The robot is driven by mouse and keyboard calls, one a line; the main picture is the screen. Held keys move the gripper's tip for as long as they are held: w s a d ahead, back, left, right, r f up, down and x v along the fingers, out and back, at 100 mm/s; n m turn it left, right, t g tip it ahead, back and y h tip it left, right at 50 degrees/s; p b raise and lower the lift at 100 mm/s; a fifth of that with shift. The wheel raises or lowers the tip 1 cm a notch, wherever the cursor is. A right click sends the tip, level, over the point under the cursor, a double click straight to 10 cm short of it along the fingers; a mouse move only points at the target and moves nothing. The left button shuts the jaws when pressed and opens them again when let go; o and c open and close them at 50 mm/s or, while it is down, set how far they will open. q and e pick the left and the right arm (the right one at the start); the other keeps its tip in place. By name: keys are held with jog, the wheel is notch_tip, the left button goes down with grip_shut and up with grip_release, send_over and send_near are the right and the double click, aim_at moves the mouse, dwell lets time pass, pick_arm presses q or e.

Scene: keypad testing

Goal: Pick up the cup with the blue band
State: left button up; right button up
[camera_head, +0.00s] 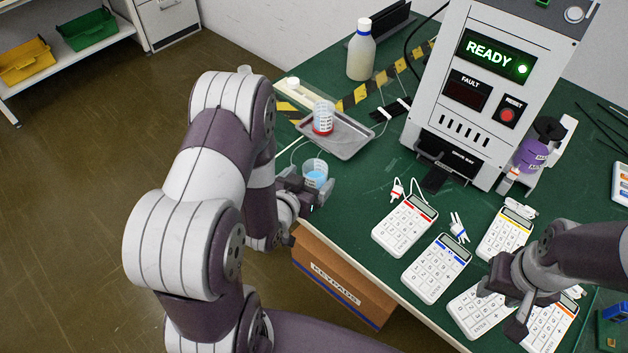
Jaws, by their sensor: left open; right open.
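The cup with the blue band (315,171) is a small clear cup standing upright on the green table near its left edge. My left gripper (309,190) is open right at this cup, its fingers low at the cup's near side. I cannot tell whether they touch it, and the cup's lower part is partly hidden by the gripper. A similar cup with a red band (323,118) stands on the grey metal tray (346,146) behind it. My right gripper (503,308) is open and empty above the white keypads at the lower right.
Several white keypads (405,226) lie at the front. A grey testing machine (460,125) showing READY stands at the back. A white bottle (361,55) stands behind the tray. Thin cables lie near the cups. A KEYPADS box (340,285) is below the table edge.

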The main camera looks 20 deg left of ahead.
aim_at(320, 167)
pick_arm(q)
jog(key=x, duration=0.5)
jog(key=shift+w+d+r, duration=0.1)
jog(key=shift+w+r, duration=0.1)
jog(key=shift+w, duration=0.05)
jog(key=shift+s, duration=0.15)
jog(key=c, duration=1)
jog(key=shift+r, duration=0.1)
